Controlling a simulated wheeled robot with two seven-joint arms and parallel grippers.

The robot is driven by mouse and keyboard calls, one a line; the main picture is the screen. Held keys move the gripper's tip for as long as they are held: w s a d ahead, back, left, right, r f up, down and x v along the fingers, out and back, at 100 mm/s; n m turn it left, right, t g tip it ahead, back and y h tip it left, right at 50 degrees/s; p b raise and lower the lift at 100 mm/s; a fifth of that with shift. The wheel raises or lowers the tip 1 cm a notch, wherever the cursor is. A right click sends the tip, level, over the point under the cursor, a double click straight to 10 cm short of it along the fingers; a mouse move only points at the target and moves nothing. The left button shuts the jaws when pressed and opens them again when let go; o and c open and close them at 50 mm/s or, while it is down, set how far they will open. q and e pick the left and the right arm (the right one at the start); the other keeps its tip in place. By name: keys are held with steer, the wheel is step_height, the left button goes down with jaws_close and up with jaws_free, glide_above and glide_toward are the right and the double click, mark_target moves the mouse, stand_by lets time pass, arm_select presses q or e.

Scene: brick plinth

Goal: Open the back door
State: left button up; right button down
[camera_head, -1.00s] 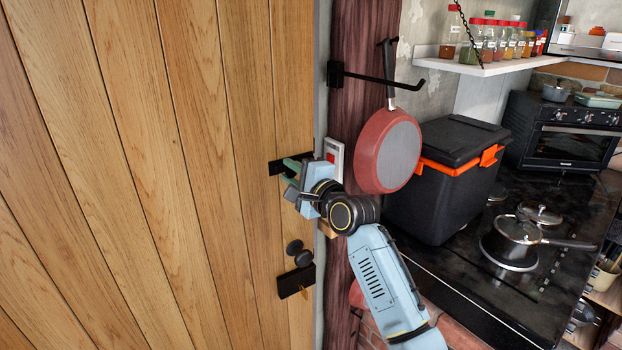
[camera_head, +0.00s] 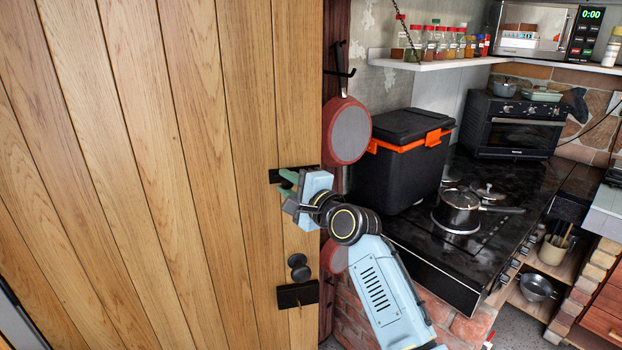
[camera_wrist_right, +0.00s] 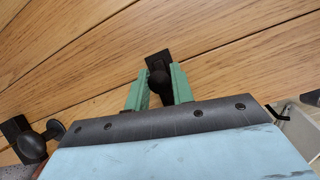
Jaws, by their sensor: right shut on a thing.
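The wooden plank door (camera_head: 190,120) fills the left half of the head view, its free edge at the right. My right gripper (camera_head: 286,183) is at the upper black fitting (camera_head: 310,170) near that edge. In the right wrist view, the green fingers of my right gripper (camera_wrist_right: 159,92) are shut on a dark knob (camera_wrist_right: 159,82) in front of its black plate (camera_wrist_right: 157,62). A second black knob (camera_head: 299,266) on a plate sits lower on the door; it also shows in the right wrist view (camera_wrist_right: 32,146). My left gripper is not in view.
A red pan (camera_head: 347,133) hangs on a hook just right of the door edge. A black box with orange latches (camera_head: 400,160) and a pot (camera_head: 458,208) stand on the dark counter. A brick wall (camera_head: 375,310) lies below.

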steer(key=shift+w+a+f, duration=0.1)
steer(key=shift+w+a, duration=0.05)
steer(key=c, duration=1.2)
jaws_free()
steer(key=shift+a, duration=0.1)
steer(key=shift+c, duration=0.2)
steer(key=shift+d, duration=0.2)
steer(key=b+v, duration=0.1)
steer(key=v, duration=1.2)
steer(key=shift+d, duration=0.1)
